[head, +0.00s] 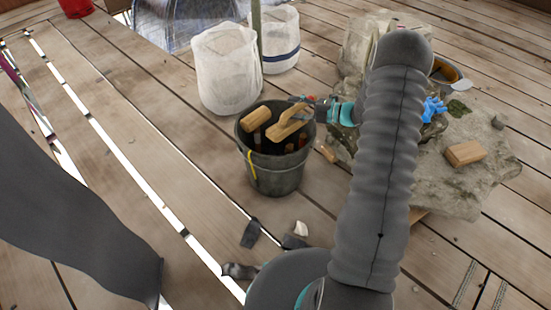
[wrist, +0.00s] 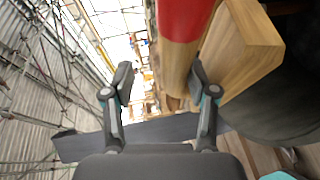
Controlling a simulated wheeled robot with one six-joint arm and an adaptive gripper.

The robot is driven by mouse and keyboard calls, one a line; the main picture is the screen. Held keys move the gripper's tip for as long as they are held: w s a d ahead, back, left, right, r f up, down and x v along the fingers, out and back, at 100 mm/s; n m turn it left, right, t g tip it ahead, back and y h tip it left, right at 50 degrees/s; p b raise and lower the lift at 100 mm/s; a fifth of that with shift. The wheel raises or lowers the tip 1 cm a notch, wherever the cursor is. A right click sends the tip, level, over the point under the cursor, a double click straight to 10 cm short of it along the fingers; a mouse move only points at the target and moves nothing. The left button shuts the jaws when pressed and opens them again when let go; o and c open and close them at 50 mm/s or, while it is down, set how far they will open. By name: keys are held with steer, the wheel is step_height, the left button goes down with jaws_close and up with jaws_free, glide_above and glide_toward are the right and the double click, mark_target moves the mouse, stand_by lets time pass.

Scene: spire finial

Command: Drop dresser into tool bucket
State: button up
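The dark tool bucket (head: 275,178) stands on the planks in the middle of the head view. A pale wooden tool with a handle (head: 287,127), likely the dresser, is at the bucket's mouth on the right. My gripper (head: 303,101) is just above its handle at the rim. In the wrist view my gripper (wrist: 161,76) has its fingers spread, with no object clearly held between them. A wooden piece (wrist: 243,45) and a red-and-wood handle lie close beside the right finger. Which of these is the dresser I cannot tell. The bucket's inside is mostly dark.
Another wooden block (head: 256,118) sticks out of the bucket's left side. A stone slab (head: 435,185) at the right bears a wood block (head: 465,152) and blue gloves (head: 433,108). White sacks (head: 226,68) stand behind. Dark pieces (head: 250,234) lie in front; planks at left have gaps.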

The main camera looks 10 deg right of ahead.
steer(key=shift+v, duration=2.25)
